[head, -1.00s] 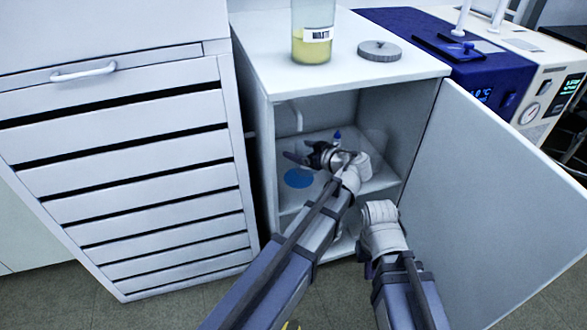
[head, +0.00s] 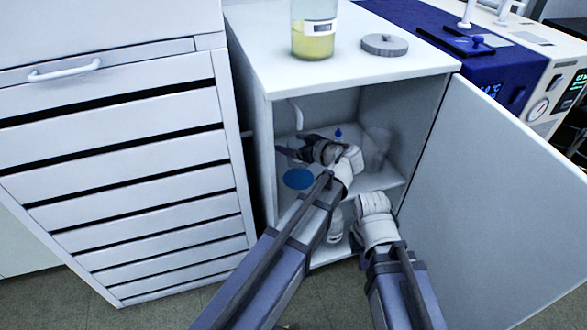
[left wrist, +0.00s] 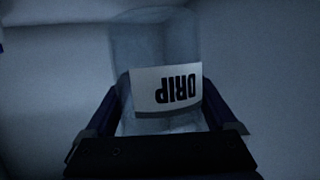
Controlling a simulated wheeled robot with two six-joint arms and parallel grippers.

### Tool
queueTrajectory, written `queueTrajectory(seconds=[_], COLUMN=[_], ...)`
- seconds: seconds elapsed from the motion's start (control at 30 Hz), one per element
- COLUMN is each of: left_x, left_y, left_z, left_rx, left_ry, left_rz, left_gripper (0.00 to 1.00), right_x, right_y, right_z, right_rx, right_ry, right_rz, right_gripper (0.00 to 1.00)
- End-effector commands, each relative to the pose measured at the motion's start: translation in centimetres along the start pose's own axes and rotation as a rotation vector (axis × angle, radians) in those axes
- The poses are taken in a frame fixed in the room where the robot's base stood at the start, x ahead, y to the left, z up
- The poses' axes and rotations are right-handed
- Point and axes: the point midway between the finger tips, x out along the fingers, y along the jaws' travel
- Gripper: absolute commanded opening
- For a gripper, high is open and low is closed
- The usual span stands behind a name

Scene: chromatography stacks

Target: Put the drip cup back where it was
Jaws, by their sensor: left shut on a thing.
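The drip cup (left wrist: 166,92) is a clear cup with a white label reading DRIP, upside down in the left wrist view. My left gripper (left wrist: 165,118) is shut on it, with dark fingers on both sides of the cup. In the head view my left gripper (head: 292,146) is inside the open cabinet (head: 262,160), above the shelf, pointing left. The cup is hard to make out there. A round blue disc (head: 298,179) lies on the shelf just below the gripper. My right arm is in front of the cabinet, but its gripper fingers do not show.
A clear vessel (head: 378,148) stands on the shelf at the right. A thin white tube (head: 297,114) hangs at the back left. The cabinet door (head: 490,190) is open to the right. A waste bottle (head: 313,42) and a grey lid (head: 384,45) are on top.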

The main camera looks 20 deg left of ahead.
Motion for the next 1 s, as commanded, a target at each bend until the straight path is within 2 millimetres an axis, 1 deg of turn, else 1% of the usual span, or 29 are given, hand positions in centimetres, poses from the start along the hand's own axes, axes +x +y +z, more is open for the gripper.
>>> queueTrajectory(seconds=[0.03, 0.13, 0.4, 0.47, 0.63, 0.73, 1.0], left_x=[0.6, 1.0, 1.1, 1.3, 2.0, 2.4, 2.3], left_y=[0.0, 0.0, 0.0, 0.0, 0.0, 0.0, 0.0], left_z=[1.6, 2.8, 3.1, 3.5, 5.6, 6.5, 6.3], left_rx=[0.000, 0.000, 0.000, 0.000, 0.000, 0.000, 0.000], left_ry=[0.000, 0.000, 0.000, 0.000, 0.000, 0.000, 0.000], left_rz=[0.000, 0.000, 0.000, 0.000, 0.000, 0.000, 0.000], left_gripper=[0.13, 0.13, 0.13, 0.13, 0.13, 0.13, 0.13], right_x=[1.8, 2.9, 3.3, 3.8, 5.9, 6.8, 6.7], right_y=[-0.2, -0.3, -0.3, -0.4, -0.6, -0.7, -0.7], right_z=[-0.1, -0.2, -0.2, -0.2, -0.4, -0.4, -0.4], right_rx=[0.002, 0.006, 0.007, 0.008, 0.009, 0.009, 0.009], right_ry=[0.000, 0.000, 0.000, 0.000, 0.001, 0.002, 0.002], right_rz=[0.000, 0.000, 0.000, 0.000, 0.000, 0.000, 0.000], right_gripper=[0.00, 0.00, 0.00, 0.00, 0.00, 0.00, 0.00])
